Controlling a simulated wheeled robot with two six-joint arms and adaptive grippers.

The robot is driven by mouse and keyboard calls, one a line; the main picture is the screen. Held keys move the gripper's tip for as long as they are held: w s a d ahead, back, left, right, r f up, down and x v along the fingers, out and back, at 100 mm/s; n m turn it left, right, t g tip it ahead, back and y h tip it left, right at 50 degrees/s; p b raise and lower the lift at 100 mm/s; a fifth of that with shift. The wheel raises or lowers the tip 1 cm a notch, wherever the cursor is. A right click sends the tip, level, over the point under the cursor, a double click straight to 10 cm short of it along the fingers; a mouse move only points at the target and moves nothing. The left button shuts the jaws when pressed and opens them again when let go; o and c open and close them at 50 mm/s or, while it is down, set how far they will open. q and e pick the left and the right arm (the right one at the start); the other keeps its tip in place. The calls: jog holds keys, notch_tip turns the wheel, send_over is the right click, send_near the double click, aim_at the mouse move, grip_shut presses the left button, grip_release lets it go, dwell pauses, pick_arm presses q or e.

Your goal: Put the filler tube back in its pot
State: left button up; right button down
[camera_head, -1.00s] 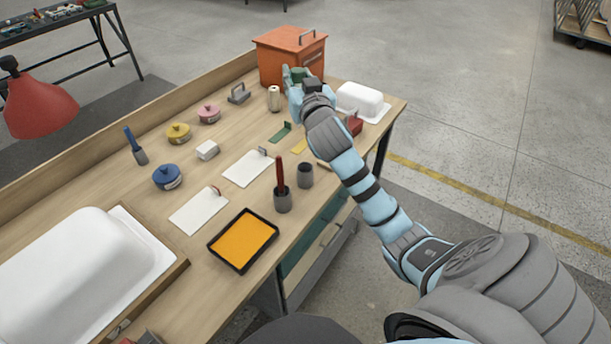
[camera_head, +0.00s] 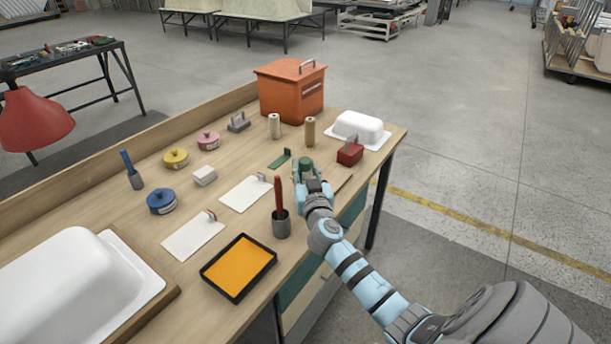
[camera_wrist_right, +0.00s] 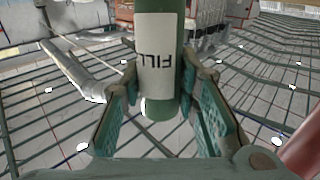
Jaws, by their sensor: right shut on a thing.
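The filler tube (camera_head: 305,164) is a green cylinder with a white label. In the right wrist view the filler tube (camera_wrist_right: 155,55) stands between my fingers, and part of its label reads "FILL". My right gripper (camera_head: 307,175) is shut on it, over the bench's front edge side. The filler tube's empty grey pot is not visible now; my gripper and wrist cover the place where an empty grey pot stood in the earlier view. My left gripper is not in view.
Two white cards (camera_head: 245,194) and an orange tray (camera_head: 238,266) lie to the left. A red block (camera_head: 350,154) is to the right. An orange box (camera_head: 290,95), tan cylinders (camera_head: 274,126) and a white shell (camera_head: 360,129) stand farther back.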

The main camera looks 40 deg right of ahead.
jog(key=c, duration=1.5)
grip_release()
jog(key=shift+d+f, duration=0.1)
jog(key=shift+f, duration=0.4)
jog(key=shift+o, duration=1.3)
jog(key=shift+w+d+f, duration=0.25)
jog(key=shift+w, duration=0.25)
jog(key=shift+s+a+r, duration=0.2)
jog(key=shift+s+r, duration=0.1)
jog(key=shift+s, duration=0.05)
jog(key=v, duration=1.1)
jog(key=shift+s, duration=0.25)
jog(key=shift+a+r, duration=0.1)
